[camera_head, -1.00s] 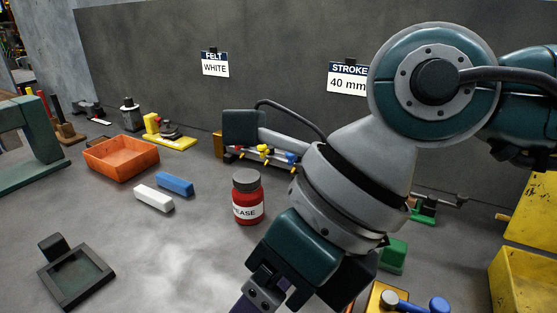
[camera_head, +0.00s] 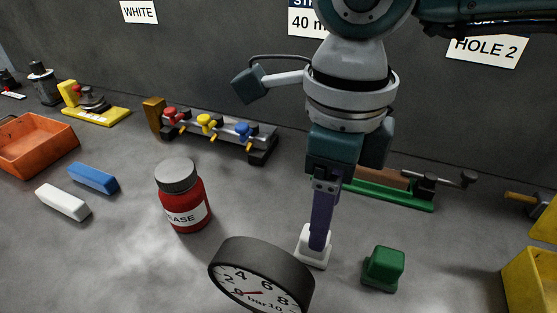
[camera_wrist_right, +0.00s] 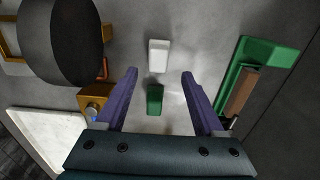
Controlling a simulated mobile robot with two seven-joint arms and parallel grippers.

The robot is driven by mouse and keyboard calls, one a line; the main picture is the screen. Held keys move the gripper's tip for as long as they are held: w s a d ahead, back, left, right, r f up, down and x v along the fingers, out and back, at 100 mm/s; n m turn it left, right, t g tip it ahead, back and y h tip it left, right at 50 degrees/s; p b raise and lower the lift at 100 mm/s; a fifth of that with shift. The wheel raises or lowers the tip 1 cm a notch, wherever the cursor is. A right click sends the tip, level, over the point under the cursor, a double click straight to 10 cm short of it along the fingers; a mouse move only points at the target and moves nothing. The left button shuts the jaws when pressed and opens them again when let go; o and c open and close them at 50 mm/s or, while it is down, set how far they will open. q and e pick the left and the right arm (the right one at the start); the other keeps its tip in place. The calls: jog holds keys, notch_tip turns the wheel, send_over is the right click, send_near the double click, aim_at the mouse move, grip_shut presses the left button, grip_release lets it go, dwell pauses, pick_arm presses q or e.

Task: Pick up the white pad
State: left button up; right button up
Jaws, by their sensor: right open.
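The white pad (camera_head: 312,260) stands on the grey bench as a small block on a wider base, behind the black gauge and left of the green pad (camera_head: 384,266). My right gripper (camera_head: 320,245) points down at it, its purple fingers hiding part of the pad. In the right wrist view the fingers (camera_wrist_right: 158,75) are open and apart, with nothing held. There the white pad (camera_wrist_right: 158,56) lies just beyond the fingertips, near the middle of the gap, and the green pad (camera_wrist_right: 155,100) shows between the fingers. My left gripper is not in view.
The round gauge (camera_head: 262,277) stands close in front of the white pad. A red grease jar (camera_head: 183,196) is left. A green holder (camera_head: 395,194) lies behind, and a yellow bin (camera_head: 530,280) is right. White (camera_head: 63,202) and blue (camera_head: 93,178) bars lie far left.

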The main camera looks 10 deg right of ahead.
pick_arm(q)
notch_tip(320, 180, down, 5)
jog(key=b, duration=0.4)
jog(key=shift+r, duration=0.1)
pick_arm(e)
jog(key=f, duration=0.6)
jog(key=shift+a, duration=0.35)
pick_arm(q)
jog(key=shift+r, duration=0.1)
pick_arm(e)
jog(key=shift+r, duration=0.1)
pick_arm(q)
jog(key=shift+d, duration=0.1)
pick_arm(e)
grip_shut()
